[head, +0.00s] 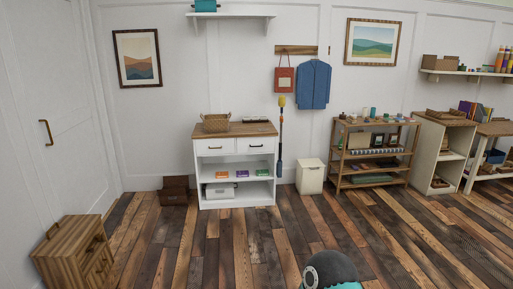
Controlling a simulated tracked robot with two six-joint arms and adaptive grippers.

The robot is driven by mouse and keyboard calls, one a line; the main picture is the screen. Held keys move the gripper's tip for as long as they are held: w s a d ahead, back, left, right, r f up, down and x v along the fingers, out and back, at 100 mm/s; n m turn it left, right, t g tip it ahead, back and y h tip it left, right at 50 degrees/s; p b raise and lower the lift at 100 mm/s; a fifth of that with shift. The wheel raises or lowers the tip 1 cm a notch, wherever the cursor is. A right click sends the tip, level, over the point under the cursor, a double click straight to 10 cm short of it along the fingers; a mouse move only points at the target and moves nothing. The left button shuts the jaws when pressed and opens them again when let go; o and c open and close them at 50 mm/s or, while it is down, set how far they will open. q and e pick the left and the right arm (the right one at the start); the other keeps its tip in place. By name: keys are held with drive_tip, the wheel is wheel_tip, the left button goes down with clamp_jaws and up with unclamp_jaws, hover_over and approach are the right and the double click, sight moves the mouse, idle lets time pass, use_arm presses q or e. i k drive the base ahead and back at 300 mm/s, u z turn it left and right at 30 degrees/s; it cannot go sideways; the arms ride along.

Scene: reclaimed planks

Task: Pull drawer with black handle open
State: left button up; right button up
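A white cabinet (198,172) with a wooden top stands against the back wall, left of centre. Two drawers sit side by side under its top, and both look shut. The right drawer (265,141) has a dark handle (256,146) that looks black. The left drawer (204,143) has a handle (214,148) that looks lighter, but it is too small to be sure of its colour. Neither of my grippers shows in the head view. The cabinet is some distance away across the floor.
A small wooden cabinet (68,252) is at front left. The plank floor (225,250) before the white cabinet is clear.

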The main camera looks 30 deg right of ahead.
sight(262, 143)
drive_tip(key=z, duration=0.15)
drive_tip(key=i, duration=0.45)
drive_tip(key=z, duration=0.75)
drive_tip(key=i, duration=1.3)
drive_tip(key=z, duration=0.7)
drive_tip(key=i, duration=1.45)
drive_tip(key=u, duration=0.4)
drive_tip(key=i, duration=1.4)
drive_tip(key=u, duration=0.7)
drive_tip(key=i, duration=0.5)
drive_tip(key=u, duration=0.2)
drive_tip(key=k, duration=0.9)
drive_tip(key=u, duration=0.2)
drive_tip(key=i, duration=0.4)
drive_tip(key=z, duration=0.05)
